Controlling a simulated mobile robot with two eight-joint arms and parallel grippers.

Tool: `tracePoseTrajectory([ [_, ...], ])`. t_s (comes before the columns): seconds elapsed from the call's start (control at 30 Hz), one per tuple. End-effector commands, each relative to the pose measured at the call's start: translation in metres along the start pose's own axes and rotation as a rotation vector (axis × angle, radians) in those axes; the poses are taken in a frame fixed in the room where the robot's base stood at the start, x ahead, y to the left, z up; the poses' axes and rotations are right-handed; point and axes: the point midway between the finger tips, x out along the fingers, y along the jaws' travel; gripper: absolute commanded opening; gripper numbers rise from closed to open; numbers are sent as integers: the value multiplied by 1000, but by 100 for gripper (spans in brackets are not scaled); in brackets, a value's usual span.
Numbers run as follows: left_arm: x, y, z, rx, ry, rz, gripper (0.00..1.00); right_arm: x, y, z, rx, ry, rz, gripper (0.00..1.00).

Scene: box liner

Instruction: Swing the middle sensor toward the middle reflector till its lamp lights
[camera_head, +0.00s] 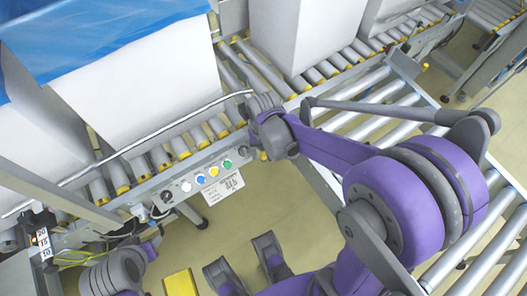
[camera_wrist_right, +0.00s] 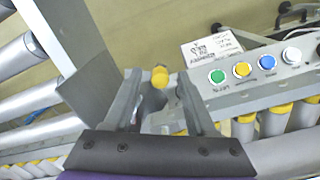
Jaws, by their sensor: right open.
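My right gripper (camera_head: 262,106) is over the conveyor's edge beyond the green-button end of the control strip (camera_wrist_right: 275,88). In the right wrist view its two grey fingers (camera_wrist_right: 160,100) stand apart. A small yellow-ended grey part (camera_wrist_right: 160,77) shows between the fingertips; whether it is the middle sensor, and whether the fingers touch it, I cannot tell. I cannot pick out the middle reflector or a lit sensor lamp in either view. A grey and purple part of my left arm (camera_head: 118,272) shows at the lower left; its jaw state is unclear.
The roller conveyor (camera_head: 160,158) crosses the view, with white boxes (camera_head: 150,85) and blue sheeting (camera_head: 100,30) behind. The strip carries green, yellow, blue and white buttons and a label (camera_head: 223,188). A yellow block (camera_head: 180,283) lies low. Another roller track (camera_head: 395,105) runs at right.

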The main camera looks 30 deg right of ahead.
Motion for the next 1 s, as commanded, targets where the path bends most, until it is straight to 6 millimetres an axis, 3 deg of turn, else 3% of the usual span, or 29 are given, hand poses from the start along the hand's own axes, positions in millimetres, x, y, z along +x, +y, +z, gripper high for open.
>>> tracePoseTrajectory([
  [0.13, 0, 0, 0, 0, 0, 0, 50, 0, 0, 0, 0, 0, 0, 52],
  [0.43, 0, 0, 0, 0, 0, 0, 50, 0, 0, 0, 0, 0, 0, 0],
  [1.0, 0, 0, 0, 0, 0, 0, 50, -1, 0, 0, 0, 0, 0, 0],
])
